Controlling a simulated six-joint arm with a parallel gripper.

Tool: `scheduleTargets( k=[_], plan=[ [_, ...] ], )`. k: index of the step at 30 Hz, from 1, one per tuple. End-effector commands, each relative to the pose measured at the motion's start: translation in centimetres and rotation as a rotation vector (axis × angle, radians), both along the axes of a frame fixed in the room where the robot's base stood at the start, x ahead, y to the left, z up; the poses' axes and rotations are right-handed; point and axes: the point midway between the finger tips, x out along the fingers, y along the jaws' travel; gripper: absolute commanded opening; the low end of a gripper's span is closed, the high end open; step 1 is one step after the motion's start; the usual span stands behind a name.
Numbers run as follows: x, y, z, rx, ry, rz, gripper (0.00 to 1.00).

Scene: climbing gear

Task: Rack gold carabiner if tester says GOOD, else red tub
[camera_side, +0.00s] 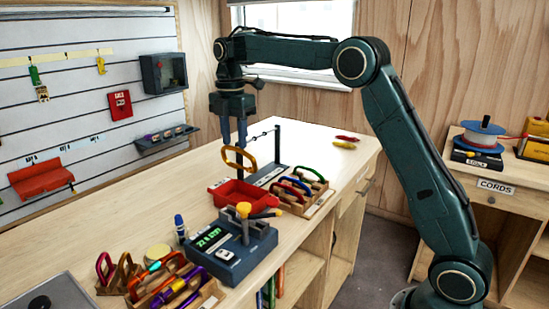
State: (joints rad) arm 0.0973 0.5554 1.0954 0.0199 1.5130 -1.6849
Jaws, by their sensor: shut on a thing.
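My gripper (242,141) points down, shut on the gold carabiner (250,158), and holds it up above the bench. In the picture the carabiner appears just above the back of the red tub (222,196); whether it is directly over the tub I cannot tell. The tester (249,262) is a dark blue-grey box with a yellow-topped part, nearer the camera. Its screen (210,238) shows green characters too small to read surely. A dark post with a thin knobbed rail (263,133) stands on a grey base behind the tub, to the right of my gripper.
A wooden holder (308,207) with coloured carabiners stands right of the tub. Another wooden tray (205,301) with carabiners is at the front left. A blue-topped marker (180,226) stands beside the tester. The bench's back right is mostly clear, with small red and yellow items (345,141).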

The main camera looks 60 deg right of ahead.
Motion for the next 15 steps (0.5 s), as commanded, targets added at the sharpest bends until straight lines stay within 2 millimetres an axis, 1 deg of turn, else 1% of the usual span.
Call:
scheduleTargets(
  k=[1, 6, 10, 15],
  plan=[
    [0.6, -1.1, -1.3, 0.000, 0.003, -0.005, 0.03],
    [2.1, -3.9, -4.4, 0.000, 0.001, -0.003, 0.03],
    [2.6, -5.1, -5.8, -0.001, 0.000, -0.001, 0.03],
    [2.9, -5.8, -6.5, -0.001, -0.001, -0.001, 0.03]
  ],
)
